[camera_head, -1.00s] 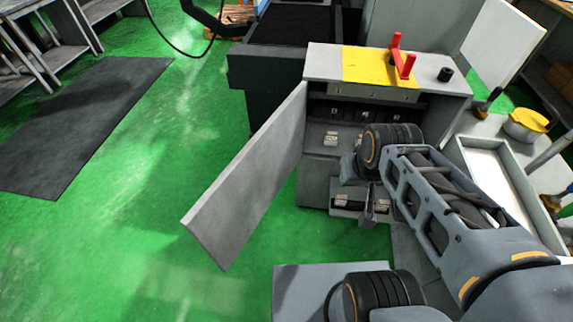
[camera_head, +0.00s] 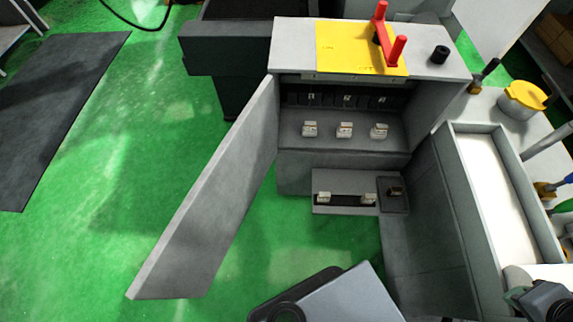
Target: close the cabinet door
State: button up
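The grey cabinet (camera_head: 290,48) stands at the upper middle. Its flat grey door (camera_head: 212,195) is open wide. The door is joined at the cabinet's left front edge and slants out toward the lower left, its free end near the bottom of the view. The cabinet's inside shows, with several small pale fittings (camera_head: 344,130) on a shelf.
A red handle (camera_head: 380,22) stands on a yellow plate (camera_head: 340,50) on the cabinet top. A lower ledge (camera_head: 345,180) sits below the opening. A white-bottomed tray (camera_head: 480,175) and a yellow-lidded pot (camera_head: 524,97) are at right. Green floor (camera_head: 120,150) left of the door is clear.

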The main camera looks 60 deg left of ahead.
aim_at(184, 263)
jog(key=z, duration=0.4)
jog(key=k, duration=2.45)
jog(key=u, duration=1.4)
jog(key=i, duration=0.5)
jog(key=z, duration=0.1)
jog(key=k, duration=1)
jog(key=u, duration=1.35)
jog(key=i, duration=0.85)
jog(key=z, duration=0.2)
